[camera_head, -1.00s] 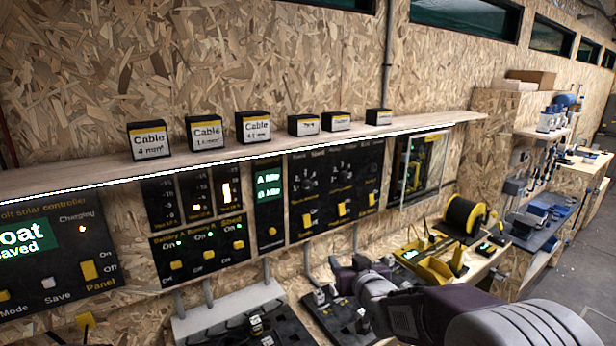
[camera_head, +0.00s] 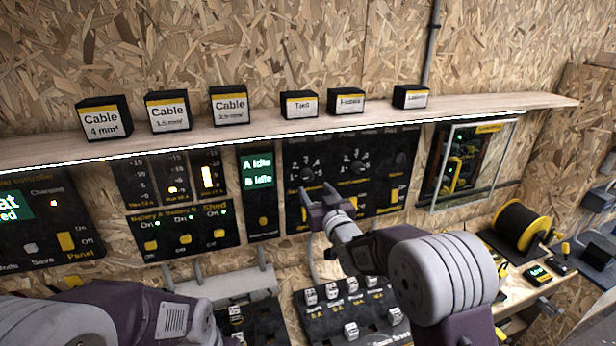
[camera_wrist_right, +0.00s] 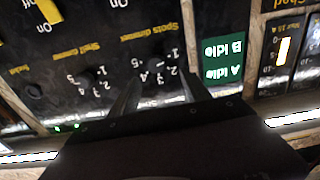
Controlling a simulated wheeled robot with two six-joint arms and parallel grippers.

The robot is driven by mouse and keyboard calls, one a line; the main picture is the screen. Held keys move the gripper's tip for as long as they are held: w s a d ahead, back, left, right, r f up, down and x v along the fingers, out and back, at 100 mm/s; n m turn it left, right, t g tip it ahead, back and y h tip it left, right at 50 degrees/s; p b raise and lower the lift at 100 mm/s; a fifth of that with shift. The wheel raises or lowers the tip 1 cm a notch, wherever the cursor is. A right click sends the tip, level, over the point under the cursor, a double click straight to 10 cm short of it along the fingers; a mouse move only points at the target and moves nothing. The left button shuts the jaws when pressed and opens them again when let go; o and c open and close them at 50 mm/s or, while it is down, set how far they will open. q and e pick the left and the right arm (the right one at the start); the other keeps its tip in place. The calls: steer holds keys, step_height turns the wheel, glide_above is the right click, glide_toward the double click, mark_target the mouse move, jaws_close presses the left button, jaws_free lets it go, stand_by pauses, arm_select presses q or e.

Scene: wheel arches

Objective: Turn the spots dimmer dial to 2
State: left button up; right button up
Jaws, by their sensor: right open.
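The spots dimmer dial (camera_head: 307,172) is a small black knob with white numbers around it, at the left of a black panel under the shelf. In the right wrist view it appears upside down, below its yellow label, as a dark knob (camera_wrist_right: 154,61). I cannot tell where its pointer stands. My right gripper (camera_head: 318,191) is open, just below and in front of the dial. Its fingers (camera_wrist_right: 160,88) straddle the numbers in the wrist view, seemingly without touching the knob. My left arm shows at the lower left, but its gripper is out of view.
The shelf dimmer dial (camera_head: 352,166) sits right of the spots dial. Yellow switches line the panel below. A wooden shelf (camera_head: 240,136) with labelled boxes juts out above. A fuse board (camera_head: 355,312) is below, and a cable reel (camera_head: 520,226) stands at the right.

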mark_target(309, 178)
steer(key=x, duration=0.2)
steer(key=p+x, duration=0.1)
steer(key=x, duration=0.1)
steer(key=d+p+x, duration=0.1)
steer(key=x, duration=0.2)
steer(key=shift+w+f, duration=0.15)
steer(key=shift+f, duration=0.05)
steer(key=shift+w+a+p, duration=0.3)
steer(key=shift+w+a, duration=0.1)
steer(key=shift+w, duration=0.05)
steer(key=shift+w+d, duration=0.1)
jaws_close()
